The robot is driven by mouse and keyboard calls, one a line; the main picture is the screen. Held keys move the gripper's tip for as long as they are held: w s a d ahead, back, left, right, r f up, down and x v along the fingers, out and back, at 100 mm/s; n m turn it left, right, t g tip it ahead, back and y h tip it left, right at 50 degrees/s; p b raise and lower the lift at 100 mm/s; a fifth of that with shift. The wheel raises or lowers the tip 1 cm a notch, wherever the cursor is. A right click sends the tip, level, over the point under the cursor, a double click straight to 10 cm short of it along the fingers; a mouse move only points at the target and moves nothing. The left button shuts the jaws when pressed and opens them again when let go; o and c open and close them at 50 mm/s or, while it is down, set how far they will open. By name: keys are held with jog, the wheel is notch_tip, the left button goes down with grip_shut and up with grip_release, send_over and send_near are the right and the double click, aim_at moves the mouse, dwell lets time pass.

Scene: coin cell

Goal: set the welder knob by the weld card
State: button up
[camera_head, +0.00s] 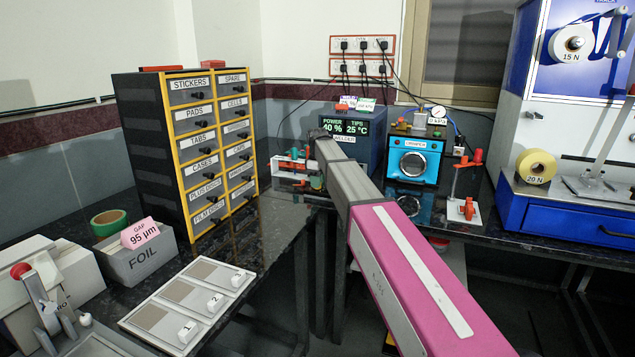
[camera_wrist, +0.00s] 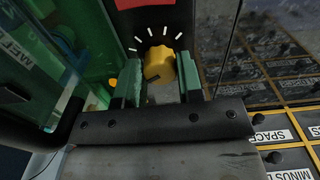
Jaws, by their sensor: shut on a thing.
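The welder (camera_head: 352,141) stands at the back of the bench, and its display reads POWER 40 % and TIPS 25 °C. In the wrist view a yellow knob (camera_wrist: 159,65) with white dial marks around it sits between the two green fingers of my gripper (camera_wrist: 160,82). My gripper is shut on the knob. In the head view my arm covers the knob and most of the welder's lower front. Small cards (camera_head: 357,103) lie on top of the welder; their text is too small to read, and I cannot tell which is the weld card.
The drawer cabinet (camera_head: 175,150) stands left of the welder. The blue crimper (camera_head: 414,162) stands close on its right. A white stand with red and green parts (camera_head: 290,168) is near my gripper. A numbered tray (camera_head: 160,318) and FOIL box (camera_head: 140,262) lie front left.

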jog(key=m, duration=0.4)
jog(key=shift+m, duration=0.4)
jog(key=m, duration=0.4)
jog(key=shift+m, duration=0.3)
jog(key=m, duration=0.4)
jog(key=shift+m, duration=0.3)
jog(key=m, duration=0.4)
jog(key=shift+a+m, duration=0.1)
jog(key=shift+m, duration=0.2)
jog(key=o, duration=0.7)
jog(key=shift+c, duration=0.2)
jog(key=shift+r, duration=0.1)
